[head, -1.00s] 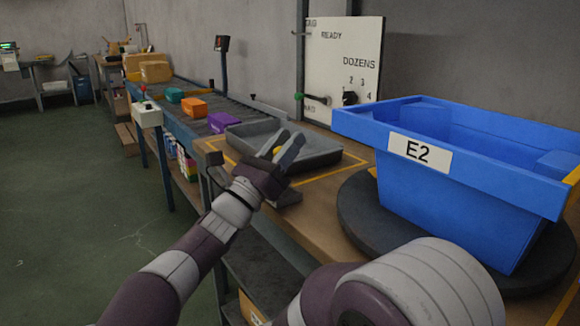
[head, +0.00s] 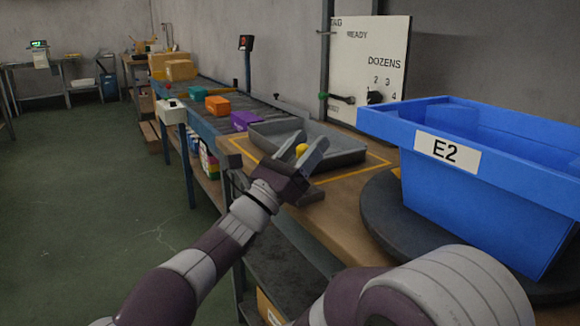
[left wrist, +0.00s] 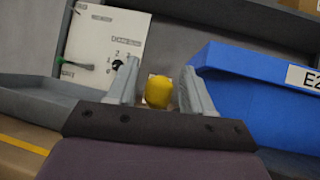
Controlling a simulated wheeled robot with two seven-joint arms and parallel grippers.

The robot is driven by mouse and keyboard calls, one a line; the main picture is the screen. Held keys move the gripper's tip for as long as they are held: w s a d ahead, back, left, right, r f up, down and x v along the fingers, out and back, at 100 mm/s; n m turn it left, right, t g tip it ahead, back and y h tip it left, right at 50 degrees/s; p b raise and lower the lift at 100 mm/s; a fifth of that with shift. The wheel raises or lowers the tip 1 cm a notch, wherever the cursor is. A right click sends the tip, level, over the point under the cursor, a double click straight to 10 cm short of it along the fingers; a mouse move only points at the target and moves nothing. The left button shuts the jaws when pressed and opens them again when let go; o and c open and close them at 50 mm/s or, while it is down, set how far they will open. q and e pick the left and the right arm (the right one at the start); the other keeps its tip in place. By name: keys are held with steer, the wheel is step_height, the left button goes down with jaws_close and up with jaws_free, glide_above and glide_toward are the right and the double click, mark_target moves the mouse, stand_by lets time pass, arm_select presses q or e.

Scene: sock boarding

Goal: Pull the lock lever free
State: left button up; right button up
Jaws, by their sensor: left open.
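A yellow knob (head: 301,149), which I take to be the lock lever's grip, shows by the near side of the grey tray. My left gripper (head: 312,141) is open with the knob between its fingers in the head view. In the left wrist view the knob (left wrist: 158,92) stands between the two fingers (left wrist: 159,68), with visible gaps on both sides. I cannot tell how deep it is between them. The rest of the lever is hidden behind my gripper. My right gripper is out of view.
The grey tray (head: 350,158) lies behind the gripper. A blue bin (head: 400,127) marked E2 stands on a dark turntable (head: 383,222) to the right. A white board (head: 350,55) with a green-handled lever (head: 340,98) stands behind. Coloured boxes sit on the conveyor at left.

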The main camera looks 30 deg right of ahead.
arm_select(q)
steer(key=p+v, duration=0.1)
steer(key=v, duration=1)
steer(key=shift+a+f, duration=0.15)
steer(key=shift+a, duration=0.05)
steer(key=shift+s, duration=0.1)
